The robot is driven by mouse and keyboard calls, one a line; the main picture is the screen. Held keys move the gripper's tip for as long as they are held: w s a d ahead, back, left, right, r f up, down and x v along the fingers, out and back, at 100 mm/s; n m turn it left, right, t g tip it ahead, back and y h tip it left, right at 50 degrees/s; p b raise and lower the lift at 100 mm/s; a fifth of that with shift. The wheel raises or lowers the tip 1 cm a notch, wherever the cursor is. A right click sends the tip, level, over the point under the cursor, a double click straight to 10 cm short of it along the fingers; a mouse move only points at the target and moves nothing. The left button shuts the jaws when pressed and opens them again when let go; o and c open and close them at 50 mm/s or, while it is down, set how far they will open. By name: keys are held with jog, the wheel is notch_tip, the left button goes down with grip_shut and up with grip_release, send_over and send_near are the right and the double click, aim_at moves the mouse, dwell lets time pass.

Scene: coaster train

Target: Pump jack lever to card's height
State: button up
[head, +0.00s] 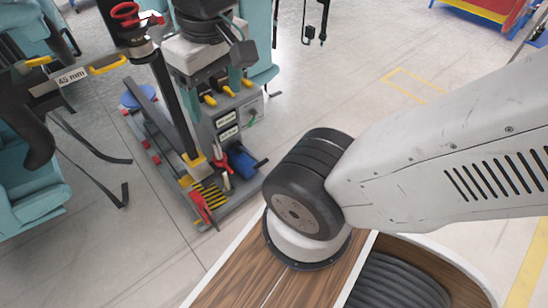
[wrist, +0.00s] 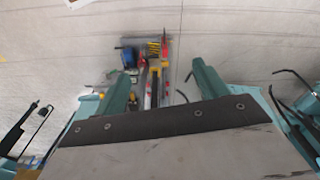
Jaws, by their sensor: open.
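The jack is a low grey-railed unit (head: 208,195) on the floor, with a grey labelled box, a blue cylinder and a yellow-black striped plate. A long black bar (head: 175,105) rises from its yellow collar, leaning left; it looks like the lever, though I cannot be sure. A white card (head: 72,76) reading "45 mm" is at the left, by a yellow handle. My gripper (head: 213,86) is open above the grey box, right of the bar. In the wrist view its teal fingers (wrist: 156,74) stand apart, with the jack (wrist: 148,55) seen below between them. I see no contact.
A red ring handle (head: 125,11) tops a post near the bar. Teal seats (head: 35,195) stand at the left, with black straps on the floor. A wood-topped surface (head: 235,280) is in front of me. The tiled floor (head: 345,90) at the right is clear.

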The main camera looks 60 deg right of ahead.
jog(key=w+d+f+m+g, duration=0.2)
jog(key=w+d+f+m, duration=0.3)
jog(key=w+d+f, duration=0.95)
jog(key=w+d+f+m+g, duration=0.2)
jog(key=w+d+f+m, duration=0.15)
jog(key=d+f, duration=0.9)
jog(key=s+d+f+m, duration=0.1)
jog(key=d+f, duration=0.1)
jog(key=f, duration=0.6)
jog(key=s+d+f+m, duration=0.1)
jog(key=d+f, duration=0.1)
jog(key=f, duration=0.6)
jog(key=m+t+h, duration=0.1)
jog(key=m+t, duration=0.8)
jog(key=m, duration=0.1)
send_near(250, 155)
jog(key=s, duration=0.7)
jog(key=x, duration=0.8)
jog(key=shift+w+a+f, duration=0.1)
jog(key=shift+w+a, duration=0.15)
jog(key=shift+a, duration=0.05)
